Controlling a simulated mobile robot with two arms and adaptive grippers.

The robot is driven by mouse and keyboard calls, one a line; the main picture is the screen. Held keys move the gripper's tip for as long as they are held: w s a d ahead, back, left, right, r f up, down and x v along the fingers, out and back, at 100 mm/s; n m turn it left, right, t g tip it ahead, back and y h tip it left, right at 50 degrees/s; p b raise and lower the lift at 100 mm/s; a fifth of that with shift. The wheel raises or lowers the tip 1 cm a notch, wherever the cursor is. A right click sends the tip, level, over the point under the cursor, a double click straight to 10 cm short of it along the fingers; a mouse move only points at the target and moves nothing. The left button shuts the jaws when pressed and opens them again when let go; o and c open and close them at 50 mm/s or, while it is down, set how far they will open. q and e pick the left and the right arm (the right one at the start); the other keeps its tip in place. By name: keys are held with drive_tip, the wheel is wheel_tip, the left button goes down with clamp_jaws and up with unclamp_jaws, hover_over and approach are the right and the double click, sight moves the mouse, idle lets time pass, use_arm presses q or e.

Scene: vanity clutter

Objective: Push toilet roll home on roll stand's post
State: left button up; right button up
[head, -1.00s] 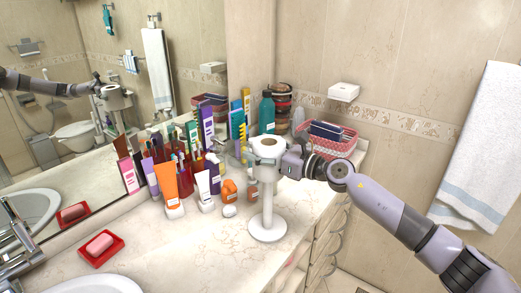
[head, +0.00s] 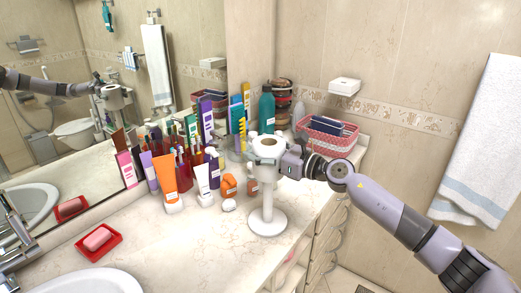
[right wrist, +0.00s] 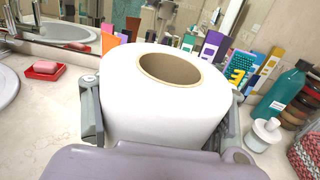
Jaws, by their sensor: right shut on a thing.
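The white toilet roll (head: 268,146) is upright at the top of the white roll stand (head: 267,190), above its round base (head: 267,222). In the right wrist view the roll (right wrist: 165,115) fills the middle, with its brown core opening facing up. No post tip shows inside the core, so how far the post reaches into it is hidden. My right gripper (head: 281,158) is shut on the roll from the right. Its fingers lie on either side of the roll in the right wrist view (right wrist: 162,112). My left gripper is out of view.
Several tubes, boxes and brushes, including an orange tube (head: 164,178), crowd the counter left of the stand. A teal bottle (head: 266,108) and a pink basket (head: 325,137) stand behind. A red soap dish (head: 100,242) is front left. Counter (head: 190,235) in front is clear.

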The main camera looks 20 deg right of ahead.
drive_tip(key=shift+f+b, duration=8)
drive_tip(key=shift+f, duration=0.8)
drive_tip(key=shift+c, duration=0.2)
drive_tip(key=o, duration=1.3)
